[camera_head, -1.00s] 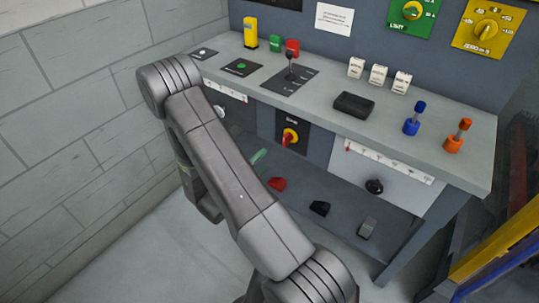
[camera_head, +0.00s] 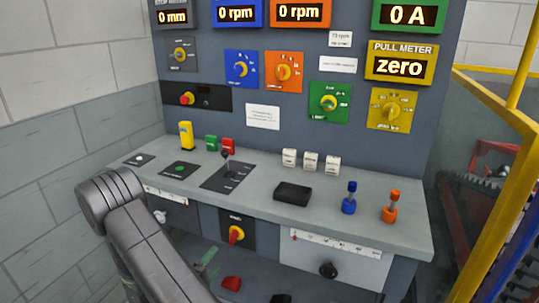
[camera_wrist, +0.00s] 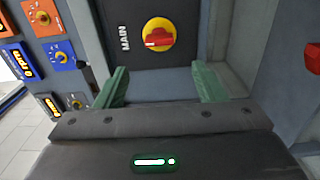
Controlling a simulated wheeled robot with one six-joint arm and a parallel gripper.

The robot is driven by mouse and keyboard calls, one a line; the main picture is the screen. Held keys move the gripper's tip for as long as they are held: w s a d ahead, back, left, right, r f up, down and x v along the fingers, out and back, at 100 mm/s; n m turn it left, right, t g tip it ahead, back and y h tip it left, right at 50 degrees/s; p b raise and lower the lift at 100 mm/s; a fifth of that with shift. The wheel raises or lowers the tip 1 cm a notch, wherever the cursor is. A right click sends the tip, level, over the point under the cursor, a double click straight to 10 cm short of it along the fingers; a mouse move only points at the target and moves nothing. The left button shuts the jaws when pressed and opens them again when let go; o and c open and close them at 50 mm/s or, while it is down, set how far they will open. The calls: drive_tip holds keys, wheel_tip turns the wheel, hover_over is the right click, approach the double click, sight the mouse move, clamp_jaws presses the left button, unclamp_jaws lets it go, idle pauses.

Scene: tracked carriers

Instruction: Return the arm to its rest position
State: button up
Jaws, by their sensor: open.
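My gripper (camera_wrist: 162,84) is open and empty in the wrist view, its two green fingers spread wide apart. It faces the MAIN switch (camera_wrist: 159,36), a red knob on a yellow disc, which lies beyond the fingertips and is not held. In the head view my arm (camera_head: 150,250) rises at the lower left in front of the console. A green piece of the gripper (camera_head: 207,260) shows low beside the arm, below and left of the MAIN switch (camera_head: 236,234). The rest of the gripper is hidden or hard to make out there.
The console desk (camera_head: 395,228) holds a black-handled lever (camera_head: 226,165), white rockers (camera_head: 311,161), a black box (camera_head: 293,193), and blue (camera_head: 349,199) and orange (camera_head: 391,207) levers. Red (camera_head: 231,284) and black pedals sit below. A yellow railing (camera_head: 496,195) stands right; a block wall (camera_head: 60,130) stands left.

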sight(230, 240)
drive_tip(key=x, duration=0.9)
drive_tip(key=shift+w, duration=0.25)
drive_tip(key=v, duration=1.4)
drive_tip(key=w+d+m+b, duration=0.1)
drive_tip(key=w+m+b, duration=0.2)
drive_tip(key=w+m, duration=0.1)
drive_tip(key=w+d+m+b, duration=0.2)
drive_tip(key=w+m+b, duration=0.2)
drive_tip(key=m, duration=0.2)
drive_tip(key=w+d+m+b, duration=0.2)
drive_tip(key=w+m+b, duration=0.1)
drive_tip(key=w+m, duration=0.2)
drive_tip(key=shift+d+r+m, duration=0.1)
drive_tip(key=shift+d+m, duration=0.1)
drive_tip(key=shift+m, duration=0.2)
drive_tip(key=shift+r+m+b, duration=0.1)
drive_tip(key=shift+m+b, duration=0.5)
drive_tip(key=shift+m, duration=0.1)
drive_tip(key=shift+r, duration=0.15)
